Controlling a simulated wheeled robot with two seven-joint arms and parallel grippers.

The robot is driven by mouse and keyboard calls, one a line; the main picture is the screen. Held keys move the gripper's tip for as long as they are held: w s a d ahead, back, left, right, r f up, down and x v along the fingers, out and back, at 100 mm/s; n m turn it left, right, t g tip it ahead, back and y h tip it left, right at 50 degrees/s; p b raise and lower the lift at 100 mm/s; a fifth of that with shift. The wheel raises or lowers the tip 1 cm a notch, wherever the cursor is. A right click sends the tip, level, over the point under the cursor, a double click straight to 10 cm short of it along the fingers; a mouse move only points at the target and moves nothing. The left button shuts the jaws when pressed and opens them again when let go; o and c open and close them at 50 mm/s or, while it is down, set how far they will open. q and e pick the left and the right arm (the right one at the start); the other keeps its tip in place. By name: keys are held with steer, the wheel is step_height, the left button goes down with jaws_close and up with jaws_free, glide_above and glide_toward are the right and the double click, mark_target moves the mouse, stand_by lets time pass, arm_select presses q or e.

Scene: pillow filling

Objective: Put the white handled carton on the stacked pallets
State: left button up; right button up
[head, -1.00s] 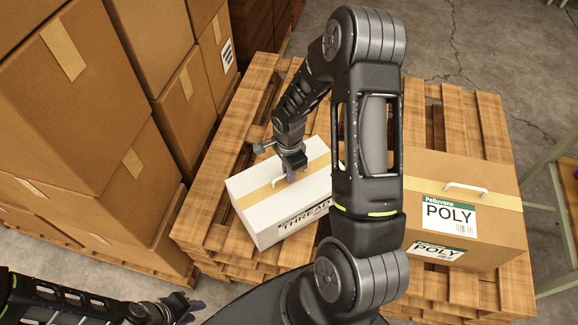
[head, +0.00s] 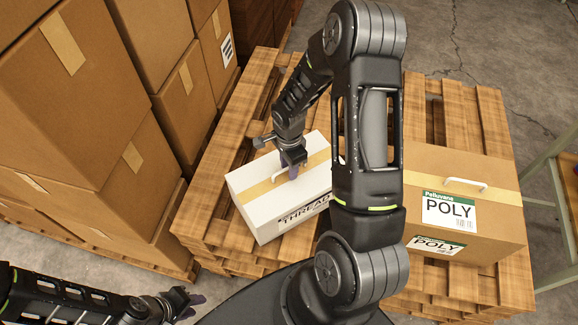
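The white carton (head: 262,211) marked THREAD lies flat on the stacked pallets (head: 222,205), at their left part. A tan tape band runs across its top, and its right end is hidden behind my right arm. My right gripper (head: 292,174) points down at the handle on the carton's top.
A brown carton (head: 490,222) marked POLY, with a white handle, sits on the right part of the pallets. Tall stacks of brown boxes (head: 60,90) stand close at the left. A pale green metal frame (head: 552,190) stands at the right edge.

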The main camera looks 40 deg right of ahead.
step_height(320, 180, up, 12)
steer(key=b, duration=0.1)
stand_by(1.1)
